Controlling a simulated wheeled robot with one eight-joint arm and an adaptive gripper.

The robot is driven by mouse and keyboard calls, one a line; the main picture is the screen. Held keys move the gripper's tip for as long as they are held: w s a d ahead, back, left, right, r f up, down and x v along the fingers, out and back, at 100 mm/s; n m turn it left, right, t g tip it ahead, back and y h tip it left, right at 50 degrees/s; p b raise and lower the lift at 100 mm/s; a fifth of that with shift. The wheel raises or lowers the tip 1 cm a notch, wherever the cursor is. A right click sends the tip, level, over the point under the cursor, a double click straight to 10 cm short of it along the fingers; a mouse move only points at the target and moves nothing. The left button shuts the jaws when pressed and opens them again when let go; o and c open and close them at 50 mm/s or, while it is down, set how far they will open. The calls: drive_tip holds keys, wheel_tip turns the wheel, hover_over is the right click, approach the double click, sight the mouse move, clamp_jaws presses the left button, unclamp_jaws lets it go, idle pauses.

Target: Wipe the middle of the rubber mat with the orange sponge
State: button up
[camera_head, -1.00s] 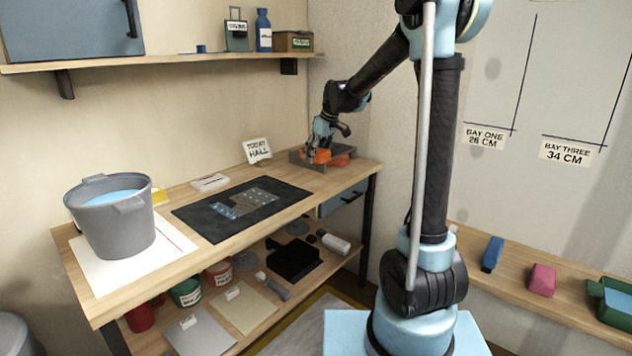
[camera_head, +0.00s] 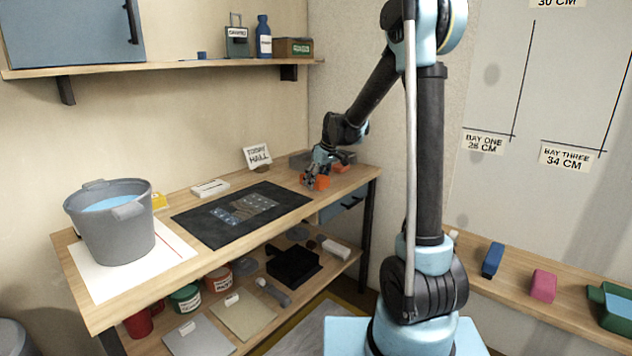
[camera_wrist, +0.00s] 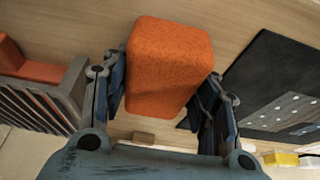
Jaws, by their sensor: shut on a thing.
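The orange sponge (camera_wrist: 168,60) is a rounded block between the fingers of my gripper (camera_wrist: 162,100) in the wrist view. My gripper is shut on it. In the head view my gripper (camera_head: 312,180) holds the sponge (camera_head: 320,183) over the workbench, just right of the rubber mat; whether it touches the bench I cannot tell. The rubber mat (camera_head: 205,232) is a dark rectangle lying on the bench, with greyish and brownish marks and pale dots in its middle. Its edge also shows at the right of the wrist view (camera_wrist: 262,65).
A grey tray (camera_wrist: 72,92) with another orange piece (camera_wrist: 30,65) stands beside my gripper. A grey bucket (camera_head: 115,235) stands on a white sheet (camera_head: 165,255) at the bench's left. A "TODAY HALL" card (camera_head: 257,156) and a white block (camera_head: 210,189) stand behind the mat.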

drive_tip(key=shift+f, duration=0.55)
drive_tip(key=o, duration=1.1)
drive_tip(key=shift+f, duration=0.1)
drive_tip(key=shift+r, duration=0.35)
drive_tip(key=v, duration=1.7)
drive_tip(key=shift+s+a+r, duration=0.1)
drive_tip(key=shift+s+r, duration=0.2)
drive_tip(key=shift+r, duration=0.05)
drive_tip(key=s+d+f+m+h, duration=0.1)
drive_tip(key=s+d+f+m, duration=0.2)
drive_tip(key=s+d, duration=0.5)
drive_tip(key=s+d+f+m+h, duration=0.15)
drive_tip(key=s+d+f, duration=0.3)
drive_tip(key=s, duration=0.75)
drive_tip(key=s+d+f+m, duration=0.2)
drive_tip(key=s+f, duration=0.2)
drive_tip(key=s, duration=0.1)
drive_tip(key=s+d+f+m, duration=0.1)
drive_tip(key=s+d+f, duration=0.1)
drive_tip(key=s+f, duration=0.2)
drive_tip(key=s+d+f+m+h, duration=0.1)
drive_tip(key=s+d+f+m, duration=0.1)
drive_tip(key=s+f, duration=0.2)
drive_tip(key=shift+s+d+f+m+g, duration=0.1)
drive_tip(key=shift+s+d+m+g, duration=0.1)
drive_tip(key=shift+s, duration=0.6)
drive_tip(key=shift+s+d+f+m+g, duration=0.1)
drive_tip(key=shift+s+d+m, duration=0.1)
drive_tip(key=shift+s, duration=0.65)
